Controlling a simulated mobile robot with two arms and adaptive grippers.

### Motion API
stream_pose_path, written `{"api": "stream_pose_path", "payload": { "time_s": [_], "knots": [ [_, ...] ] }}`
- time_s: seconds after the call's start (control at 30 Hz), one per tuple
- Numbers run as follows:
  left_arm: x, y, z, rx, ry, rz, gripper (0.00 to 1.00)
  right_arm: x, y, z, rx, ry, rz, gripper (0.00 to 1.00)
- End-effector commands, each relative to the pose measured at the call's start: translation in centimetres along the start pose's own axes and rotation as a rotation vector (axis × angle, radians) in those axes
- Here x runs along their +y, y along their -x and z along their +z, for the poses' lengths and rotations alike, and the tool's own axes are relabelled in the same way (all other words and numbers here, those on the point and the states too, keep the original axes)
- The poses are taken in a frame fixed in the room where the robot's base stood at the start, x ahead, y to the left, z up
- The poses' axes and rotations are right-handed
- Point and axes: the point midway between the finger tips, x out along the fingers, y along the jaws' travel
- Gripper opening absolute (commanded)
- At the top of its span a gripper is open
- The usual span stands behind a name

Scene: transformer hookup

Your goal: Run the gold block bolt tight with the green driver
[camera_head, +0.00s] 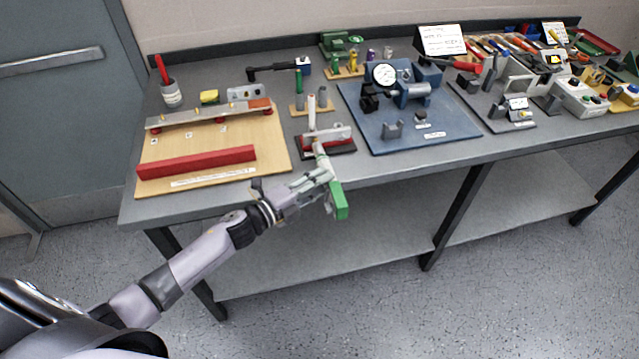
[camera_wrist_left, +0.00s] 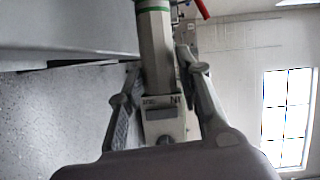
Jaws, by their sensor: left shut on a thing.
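My left gripper (camera_head: 322,175) is shut on the green driver at the front edge of the bench. The driver's green end (camera_head: 339,201) sticks out past the fingers, beyond the bench edge. Its pale part points back toward a small fixture (camera_head: 340,133) with a grey bar on a red and black base. I cannot tell whether the driver touches the fixture. In the left wrist view the pale body of the driver (camera_wrist_left: 160,60) stands between the two fingers, with green at the top. I cannot make out the gold block bolt. My right gripper is not in view.
A wooden board (camera_head: 185,187) with a red bar lies left of the fixture. A small wooden stand (camera_head: 300,110) with upright posts is behind it. A blue plate (camera_head: 440,140) with a dial gauge is to the right.

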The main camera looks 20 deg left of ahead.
Motion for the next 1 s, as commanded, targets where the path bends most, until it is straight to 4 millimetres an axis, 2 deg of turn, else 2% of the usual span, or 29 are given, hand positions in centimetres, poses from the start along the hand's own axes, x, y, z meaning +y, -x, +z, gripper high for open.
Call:
{"api": "stream_pose_path", "payload": {
  "time_s": [0.57, 1.0],
  "knots": [
    [-0.28, -0.06, 0.05, 0.001, 0.002, -0.003, 0.00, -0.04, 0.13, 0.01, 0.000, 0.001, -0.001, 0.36],
    [-0.33, -0.43, 0.81, 0.001, 0.002, -0.003, 0.00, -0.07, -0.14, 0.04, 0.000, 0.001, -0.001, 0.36]
  ]
}}
